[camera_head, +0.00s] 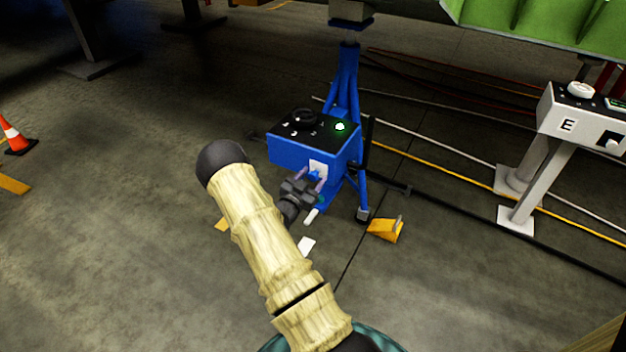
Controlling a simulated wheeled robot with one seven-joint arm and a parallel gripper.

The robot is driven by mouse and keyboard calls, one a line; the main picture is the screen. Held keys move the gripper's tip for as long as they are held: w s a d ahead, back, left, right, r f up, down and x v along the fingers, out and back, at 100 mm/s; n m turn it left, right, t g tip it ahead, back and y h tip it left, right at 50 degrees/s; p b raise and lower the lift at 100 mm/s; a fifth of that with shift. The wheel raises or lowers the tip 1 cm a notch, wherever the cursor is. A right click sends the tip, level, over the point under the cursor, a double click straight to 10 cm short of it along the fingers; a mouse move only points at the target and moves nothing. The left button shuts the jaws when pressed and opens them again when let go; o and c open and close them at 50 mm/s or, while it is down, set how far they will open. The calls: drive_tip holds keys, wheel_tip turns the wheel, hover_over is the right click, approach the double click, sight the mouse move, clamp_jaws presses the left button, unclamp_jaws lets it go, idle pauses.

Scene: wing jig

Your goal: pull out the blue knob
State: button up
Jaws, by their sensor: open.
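The blue knob (315,174) shows as a small blue spot on a white plate (318,166) on the front face of a blue box (289,154). The box has a black top panel with a dark round part and a lit green button (340,127). My gripper (315,179) is open in front of the white plate, with one finger on each side of the knob. I cannot tell whether the fingers touch it. My arm covers part of the floor in front of the box.
A blue stand (346,85) rises behind the box. A yellow wedge (384,230) lies on the floor to the right. A white console marked E (568,125) stands further right. Cables cross the floor. An orange cone (15,136) is at far left; the left floor is mostly clear.

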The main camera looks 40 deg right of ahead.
drive_tip(key=shift+w+d, duration=0.25)
drive_tip(key=shift+d, duration=0.25)
drive_tip(key=shift+c, duration=0.4)
